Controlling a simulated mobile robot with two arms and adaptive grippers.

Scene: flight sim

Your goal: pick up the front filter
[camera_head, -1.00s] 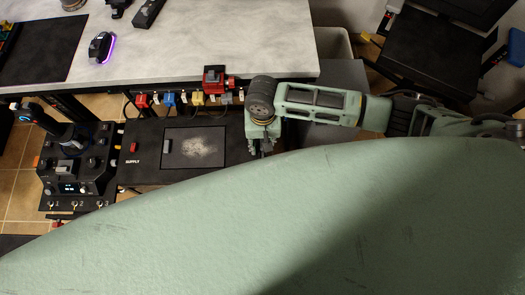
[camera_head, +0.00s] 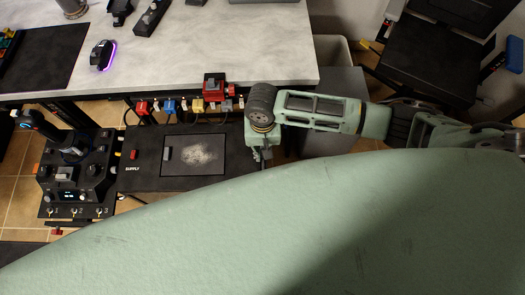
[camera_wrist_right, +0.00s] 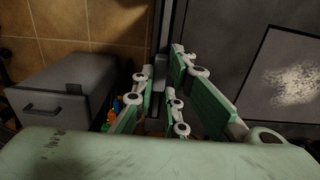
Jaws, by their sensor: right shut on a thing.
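A black box marked SUPPLY (camera_head: 131,177) stands below the worktable, with a dusty filter panel (camera_head: 196,154) in its top. The panel's pale dust patch also shows at the right of the right wrist view (camera_wrist_right: 297,88). My right gripper (camera_head: 262,157) points down at the box's right end. In the right wrist view its green fingers (camera_wrist_right: 160,70) are closed around a dark, narrow part with a small grey tab, at the box's end. This looks like the front filter (camera_wrist_right: 157,60), but its face is mostly hidden by the fingers. My left gripper is out of view.
A control unit with a joystick (camera_head: 75,178) stands left of the box. Several coloured plugs and a red device (camera_head: 214,88) line the table edge (camera_head: 270,80) above the box. A grey drawer cabinet (camera_wrist_right: 65,90) stands beside my right gripper. A dark chair (camera_head: 430,60) is at upper right.

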